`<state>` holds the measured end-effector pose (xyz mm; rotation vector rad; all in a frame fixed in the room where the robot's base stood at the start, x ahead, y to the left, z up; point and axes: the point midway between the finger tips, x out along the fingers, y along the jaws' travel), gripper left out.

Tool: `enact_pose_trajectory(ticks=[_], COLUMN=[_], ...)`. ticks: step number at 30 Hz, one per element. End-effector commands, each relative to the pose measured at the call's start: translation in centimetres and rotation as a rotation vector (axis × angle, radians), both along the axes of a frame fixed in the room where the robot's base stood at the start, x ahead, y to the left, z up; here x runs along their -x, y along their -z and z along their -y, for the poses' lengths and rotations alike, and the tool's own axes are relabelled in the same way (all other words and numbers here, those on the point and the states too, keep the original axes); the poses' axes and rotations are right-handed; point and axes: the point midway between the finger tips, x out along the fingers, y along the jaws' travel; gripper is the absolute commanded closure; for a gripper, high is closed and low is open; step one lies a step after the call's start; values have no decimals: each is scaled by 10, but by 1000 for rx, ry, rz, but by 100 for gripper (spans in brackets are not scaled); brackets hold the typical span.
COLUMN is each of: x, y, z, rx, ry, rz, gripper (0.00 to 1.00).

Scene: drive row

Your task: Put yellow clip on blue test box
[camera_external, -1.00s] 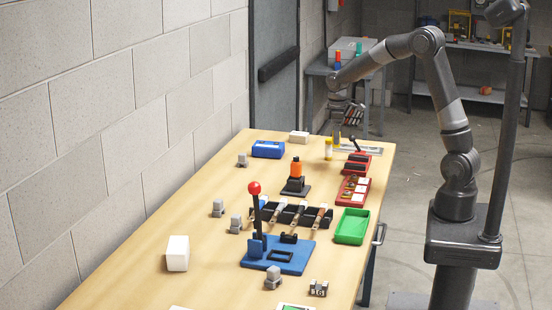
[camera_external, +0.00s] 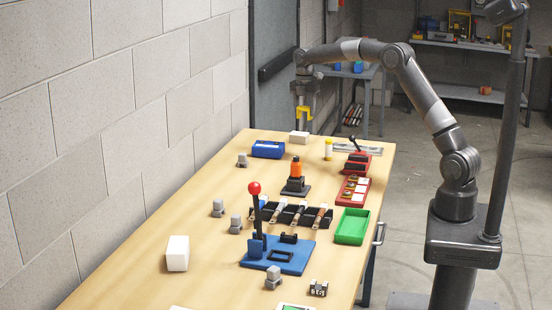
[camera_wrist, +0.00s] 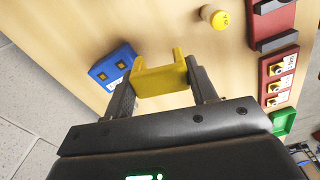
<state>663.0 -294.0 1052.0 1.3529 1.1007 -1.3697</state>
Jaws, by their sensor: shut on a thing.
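My gripper (camera_external: 304,100) is shut on the yellow clip (camera_external: 303,116) and holds it in the air above the far end of the table. In the wrist view the yellow clip (camera_wrist: 161,75), a U-shaped block, sits between the two dark fingers (camera_wrist: 163,85). The blue test box (camera_external: 268,149) lies on the table at the far left, below and to the left of the clip. It also shows in the wrist view (camera_wrist: 108,67), left of the clip and partly hidden by a finger; two small dark squares with yellowish centres show on it.
A yellow-topped cylinder (camera_external: 328,149) stands further right, near a red device (camera_external: 357,163). An orange-topped device (camera_external: 295,178) stands nearer.

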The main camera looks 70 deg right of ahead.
Motion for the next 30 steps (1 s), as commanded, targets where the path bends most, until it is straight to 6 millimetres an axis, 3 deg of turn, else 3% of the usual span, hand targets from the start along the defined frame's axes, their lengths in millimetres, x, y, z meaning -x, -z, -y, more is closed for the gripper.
enact_pose_trajectory(ticks=[6, 10, 24, 30], x=[-18, -26, -96, -107], y=[-4, -1, 57, 66], z=[13, 10, -54, -64], rx=[-7, -9, -8, -8], ry=[-174, -210, -212, -210], rz=[4, 4, 4, 5], gripper=[69, 69, 69, 69])
